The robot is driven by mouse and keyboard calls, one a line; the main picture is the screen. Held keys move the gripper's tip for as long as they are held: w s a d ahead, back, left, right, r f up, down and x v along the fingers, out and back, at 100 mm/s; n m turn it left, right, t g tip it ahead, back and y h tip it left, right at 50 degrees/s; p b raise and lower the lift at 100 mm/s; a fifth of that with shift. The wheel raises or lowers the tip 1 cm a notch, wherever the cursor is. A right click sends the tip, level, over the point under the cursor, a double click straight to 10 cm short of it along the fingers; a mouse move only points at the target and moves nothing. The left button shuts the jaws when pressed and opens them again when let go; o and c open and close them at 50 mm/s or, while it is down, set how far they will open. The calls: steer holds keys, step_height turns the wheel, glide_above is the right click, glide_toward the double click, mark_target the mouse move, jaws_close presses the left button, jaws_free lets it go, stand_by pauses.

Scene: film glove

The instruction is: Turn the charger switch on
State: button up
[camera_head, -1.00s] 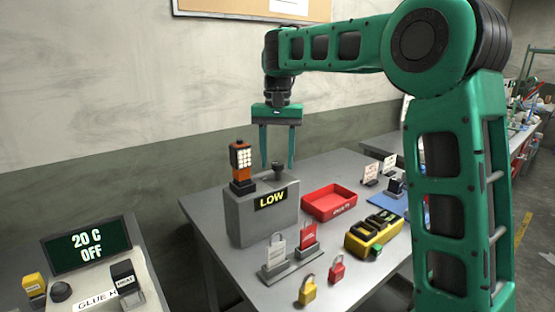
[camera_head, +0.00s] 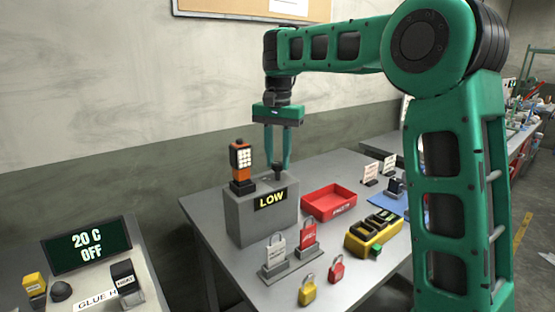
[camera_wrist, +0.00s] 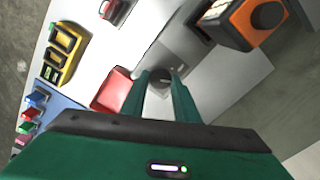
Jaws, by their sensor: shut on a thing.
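A grey box (camera_head: 250,218) with a black display reading "LOW" (camera_head: 271,198) stands on the table. An orange and black device with a lit face (camera_head: 241,162) stands upright on its left top; it also shows in the wrist view (camera_wrist: 252,22). A small dark knob (camera_head: 278,177) sits on the box's right top. My gripper (camera_head: 278,168) points down and is shut on this knob. In the wrist view the knob (camera_wrist: 160,80) lies between the fingertips, partly hidden by them. No part is plainly marked as the charger switch.
A red tray (camera_head: 331,215), a yellow and black case (camera_head: 362,244), a tag stand (camera_head: 290,262) and two padlocks, yellow (camera_head: 307,291) and red (camera_head: 336,270), share the table. A panel reading "20 C OFF" (camera_head: 87,246) is at lower left.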

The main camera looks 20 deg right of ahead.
steer(key=m, duration=0.4)
steer(key=shift+w+a+r+m, duration=0.1)
steer(key=shift+w+a+m, duration=0.05)
steer(key=shift+m, duration=0.15)
steer(key=m, duration=0.3)
steer(key=shift+r+m, duration=0.1)
steer(key=shift+m, duration=0.2)
steer(key=shift+o, duration=0.2)
steer(key=m, duration=0.4)
steer(key=shift+m, duration=1.4)
steer(key=shift+c, duration=0.2)
steer(key=o, duration=1.1)
steer(key=shift+w+f, duration=0.1)
steer(key=shift+f, duration=0.1)
steer(key=shift+c, duration=0.2)
steer(key=shift+r, duration=0.1)
